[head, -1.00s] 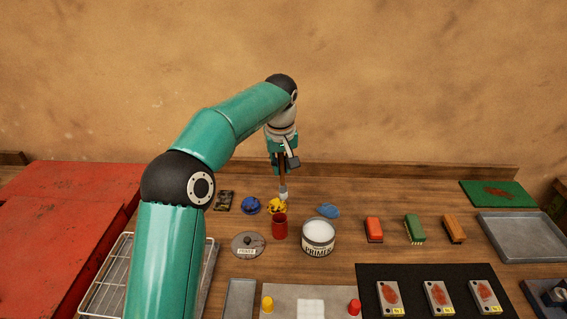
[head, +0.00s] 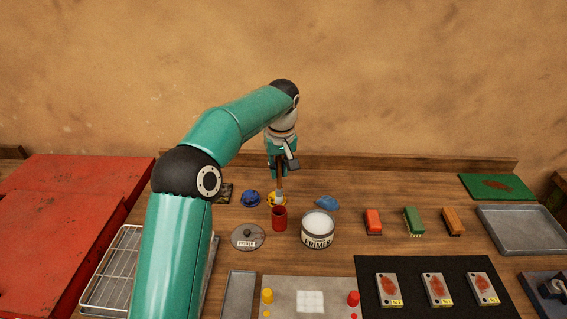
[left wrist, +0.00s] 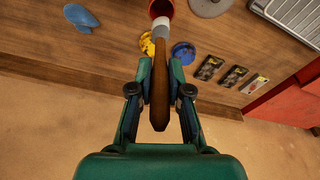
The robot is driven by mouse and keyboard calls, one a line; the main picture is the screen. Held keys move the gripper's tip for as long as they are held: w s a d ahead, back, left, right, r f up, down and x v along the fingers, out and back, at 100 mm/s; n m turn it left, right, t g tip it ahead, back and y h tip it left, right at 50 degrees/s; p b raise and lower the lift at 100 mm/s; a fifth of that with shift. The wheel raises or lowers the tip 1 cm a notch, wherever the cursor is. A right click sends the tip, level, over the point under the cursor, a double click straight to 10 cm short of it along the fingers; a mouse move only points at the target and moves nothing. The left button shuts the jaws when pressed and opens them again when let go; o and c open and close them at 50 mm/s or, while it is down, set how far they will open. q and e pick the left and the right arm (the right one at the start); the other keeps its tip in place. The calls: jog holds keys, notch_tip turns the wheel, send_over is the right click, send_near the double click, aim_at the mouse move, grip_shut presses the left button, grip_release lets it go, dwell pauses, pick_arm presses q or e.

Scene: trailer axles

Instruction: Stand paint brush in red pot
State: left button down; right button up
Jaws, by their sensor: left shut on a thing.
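My left gripper (head: 278,171) is shut on the paint brush, holding it by its brown wooden handle (left wrist: 159,85) with the pale bristles pointing down. In the head view the brush's pale lower end (head: 279,197) shows just behind and above the red pot (head: 279,219). In the left wrist view the brush tip lies close to the rim of the red pot (left wrist: 161,8); I cannot tell whether they touch. The pot stands upright on the wooden table. My right gripper is not in view.
A white primer tin (head: 317,232) stands right of the pot, and a grey lid (head: 248,237) lies to its left. Yellow (left wrist: 148,43), blue (head: 251,198) and light blue (head: 326,203) items lie behind.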

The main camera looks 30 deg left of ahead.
aim_at(279, 188)
pick_arm(q)
jog(key=shift+f, duration=0.7)
jog(key=shift+f+b, duration=2.15)
jog(key=shift+f, duration=0.85)
jog(key=c, duration=1)
grip_release()
jog(key=shift+r, duration=0.1)
jog(key=r, duration=0.4)
jog(key=d+r, duration=0.1)
jog(key=r, duration=0.2)
jog(key=s+r, duration=0.1)
jog(key=r, duration=0.3)
jog(key=shift+d+r, duration=0.2)
jog(key=shift+r, duration=0.1)
